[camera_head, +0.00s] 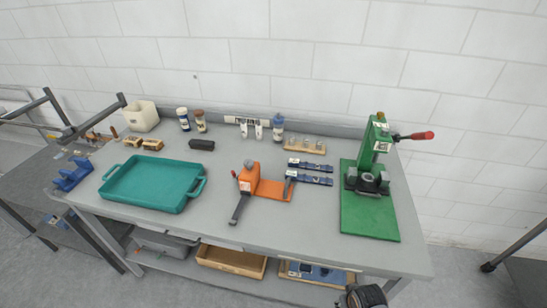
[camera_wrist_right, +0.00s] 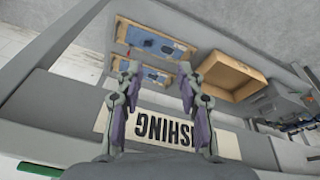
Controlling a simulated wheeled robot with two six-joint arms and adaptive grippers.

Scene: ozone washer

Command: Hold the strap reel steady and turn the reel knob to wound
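An orange device (camera_head: 249,178) with a round grey knob (camera_head: 248,163) on top, which I take to be the strap reel, stands at the middle of the grey bench. An orange plate (camera_head: 273,190) extends to its right, a dark grey arm (camera_head: 238,209) points to the front, and a small red-tipped lever is at its left. My right gripper (camera_wrist_right: 157,70) is open and empty in the right wrist view, below the bench top in front of the lower shelf. A dark rounded part at the bottom of the head view seems to be my right wrist. My left gripper is not seen.
A teal tray (camera_head: 152,183) lies left of the device. Two blue strips (camera_head: 309,179) lie to its right, before a green press (camera_head: 370,195) with a red-handled lever. Bottles and small parts line the back. A wooden box (camera_wrist_right: 228,75) stands on the lower shelf.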

